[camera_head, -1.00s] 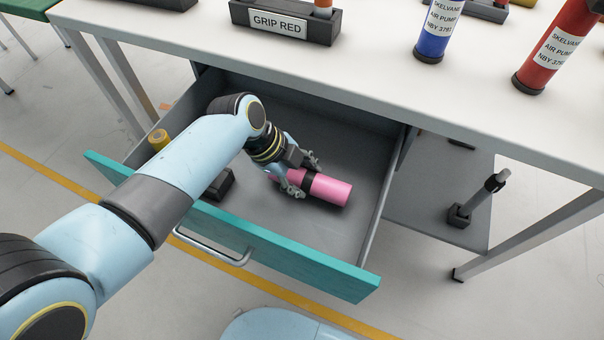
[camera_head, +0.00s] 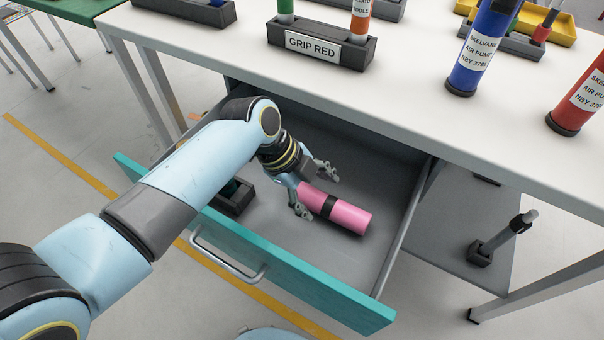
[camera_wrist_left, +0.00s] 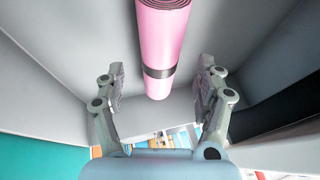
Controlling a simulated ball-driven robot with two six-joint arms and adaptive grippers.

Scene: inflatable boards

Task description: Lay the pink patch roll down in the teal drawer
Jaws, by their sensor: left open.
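The pink patch roll (camera_head: 347,215) with a black band lies on its side on the grey floor of the teal drawer (camera_head: 262,262), toward its right side. The drawer is pulled out from under the white bench. In the left wrist view the roll (camera_wrist_left: 163,40) runs away from between the open fingers (camera_wrist_left: 160,95), with a gap on each side. The roll's far end shows its spiral. My right gripper is not in view.
A small black holder (camera_head: 236,200) stands in the drawer, partly behind my left arm. On the bench are a rack labelled GRIP RED (camera_head: 318,48), a blue air pump (camera_head: 480,50) and a red air pump (camera_head: 582,95). A lower shelf (camera_head: 455,235) is right of the drawer.

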